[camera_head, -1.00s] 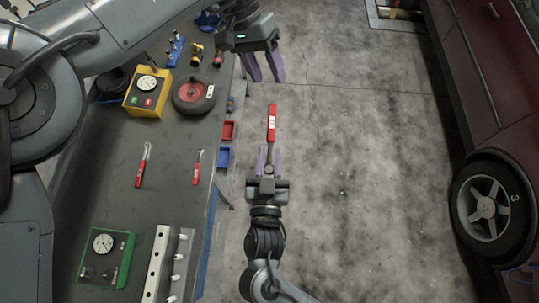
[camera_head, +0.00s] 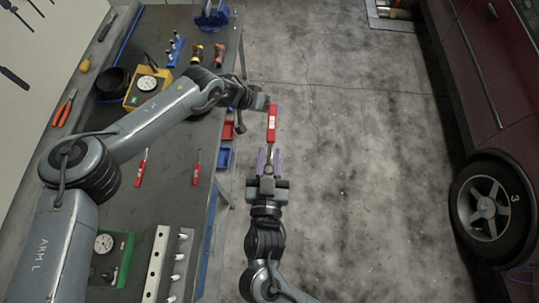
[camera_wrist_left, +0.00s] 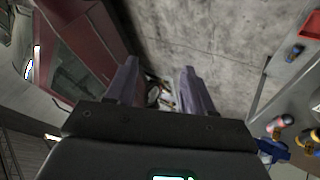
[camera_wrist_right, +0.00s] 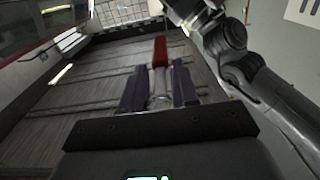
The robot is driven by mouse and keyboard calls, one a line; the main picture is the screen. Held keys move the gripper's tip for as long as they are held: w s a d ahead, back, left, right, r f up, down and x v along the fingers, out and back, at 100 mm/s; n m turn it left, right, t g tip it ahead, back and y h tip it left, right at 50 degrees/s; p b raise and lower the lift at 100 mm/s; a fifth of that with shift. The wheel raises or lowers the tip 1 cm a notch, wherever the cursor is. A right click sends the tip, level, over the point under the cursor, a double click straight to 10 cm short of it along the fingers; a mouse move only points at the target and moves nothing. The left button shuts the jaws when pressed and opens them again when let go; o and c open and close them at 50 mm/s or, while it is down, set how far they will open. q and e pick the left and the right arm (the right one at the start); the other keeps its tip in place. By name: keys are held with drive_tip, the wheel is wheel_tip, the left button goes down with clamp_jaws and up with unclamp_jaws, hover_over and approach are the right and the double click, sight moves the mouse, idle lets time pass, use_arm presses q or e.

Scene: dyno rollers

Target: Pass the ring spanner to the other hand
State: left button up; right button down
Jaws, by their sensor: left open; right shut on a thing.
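The ring spanner (camera_head: 271,124) has a red handle and a metal shaft. It is held over the floor beside the bench, its handle pointing to the top of the head view. My right gripper (camera_head: 268,155) is shut on its metal end; the right wrist view shows the handle (camera_wrist_right: 160,52) sticking out beyond the fingers. My left gripper (camera_head: 262,102) is close beside the far end of the handle in the head view; its fingers are hard to make out there. In the left wrist view its fingers (camera_wrist_left: 158,78) are apart, with no spanner clearly visible between them.
The bench (camera_head: 165,215) fills the left side. Two red-handled tools (camera_head: 196,168) (camera_head: 141,168) lie on it. A yellow gauge box (camera_head: 148,88), a green gauge box (camera_head: 112,255) and blue and red bins (camera_head: 224,157) are nearby. The floor (camera_head: 365,150) towards the car wheel (camera_head: 487,208) is clear.

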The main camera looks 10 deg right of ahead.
use_arm(q)
drive_tip(key=s+d+f+n, duration=0.1)
drive_tip(key=s+d+f, duration=0.1)
drive_tip(key=s+f, duration=0.45)
drive_tip(key=s+d+r+n+t+h, duration=0.1)
drive_tip(key=s+d+r+n+h, duration=0.1)
drive_tip(key=s+d, duration=0.25)
use_arm(e)
drive_tip(key=shift+d, duration=0.1)
use_arm(q)
drive_tip(key=s+a+n+t+y, duration=0.1)
drive_tip(key=s+a+t+y, duration=0.2)
drive_tip(key=a, duration=0.7)
drive_tip(key=s+a+n+t+y, duration=0.1)
drive_tip(key=s+a+y, duration=0.3)
drive_tip(key=a, duration=0.5)
drive_tip(key=s+a+r+m+g+y, duration=0.1)
drive_tip(key=s+a+g+y, duration=0.1)
drive_tip(key=s+a, duration=1.3)
drive_tip(key=shift+s+a+g+y, duration=0.35)
drive_tip(key=shift+s+g, duration=0.35)
drive_tip(key=shift+s, duration=0.4)
